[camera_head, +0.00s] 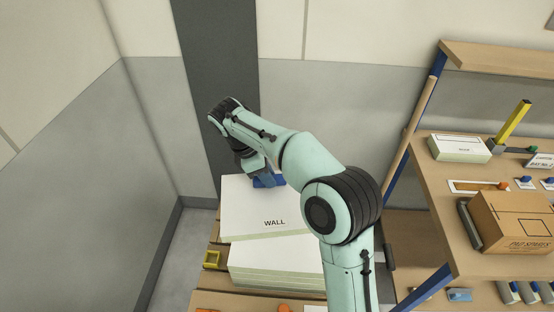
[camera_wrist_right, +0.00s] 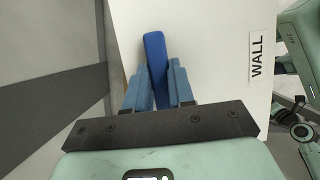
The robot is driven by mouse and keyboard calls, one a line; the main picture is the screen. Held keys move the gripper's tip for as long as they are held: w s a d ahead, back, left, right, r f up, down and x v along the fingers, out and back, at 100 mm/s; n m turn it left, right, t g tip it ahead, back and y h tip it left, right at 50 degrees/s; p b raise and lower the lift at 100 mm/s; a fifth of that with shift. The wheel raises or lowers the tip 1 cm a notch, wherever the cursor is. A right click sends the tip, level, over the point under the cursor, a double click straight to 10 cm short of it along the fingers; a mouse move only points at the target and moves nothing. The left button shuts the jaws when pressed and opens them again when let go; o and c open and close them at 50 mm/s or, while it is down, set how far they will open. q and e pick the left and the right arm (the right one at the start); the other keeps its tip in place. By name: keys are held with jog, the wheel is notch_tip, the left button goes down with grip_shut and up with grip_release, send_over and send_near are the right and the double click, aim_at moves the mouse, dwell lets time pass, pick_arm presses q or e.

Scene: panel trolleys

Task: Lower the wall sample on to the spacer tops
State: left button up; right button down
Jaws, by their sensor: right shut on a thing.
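The wall sample (camera_head: 252,210) is a white panel with a pale green edge and the label WALL. It is above a stack of similar pale boards (camera_head: 275,265) on the wooden trolley. My right gripper (camera_head: 264,181) is at its far edge. In the right wrist view my right gripper (camera_wrist_right: 158,88) has its two blue fingers shut on a blue handle (camera_wrist_right: 154,48) that lies against the wall sample (camera_wrist_right: 205,50). I cannot make out the spacer tops, or whether the sample touches anything below. My left gripper is not in view.
A wooden shelf unit (camera_head: 455,205) on the right carries a cardboard box (camera_head: 510,222), a white block (camera_head: 459,148) and a yellow upright bar (camera_head: 514,122). A grey wall (camera_head: 90,190) stands left; bare floor lies between.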

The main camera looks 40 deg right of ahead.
jog(key=d, duration=0.2)
jog(key=w+d+f, duration=0.1)
jog(key=d, duration=0.1)
jog(key=w+d+f, duration=0.1)
jog(key=d, duration=0.1)
jog(key=shift+f+p, duration=0.25)
jog(key=shift+p, duration=0.15)
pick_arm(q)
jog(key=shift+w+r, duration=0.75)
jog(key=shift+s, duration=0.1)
pick_arm(e)
jog(key=shift+f, duration=0.15)
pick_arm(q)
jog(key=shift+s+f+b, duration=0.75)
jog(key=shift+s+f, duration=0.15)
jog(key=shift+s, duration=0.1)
pick_arm(e)
notch_tip(320, 180, down, 6)
jog(key=shift+f, duration=0.2)
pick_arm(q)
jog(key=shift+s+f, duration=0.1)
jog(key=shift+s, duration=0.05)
pick_arm(e)
jog(key=shift+f, duration=0.7)
jog(key=c, duration=0.9)
grip_release()
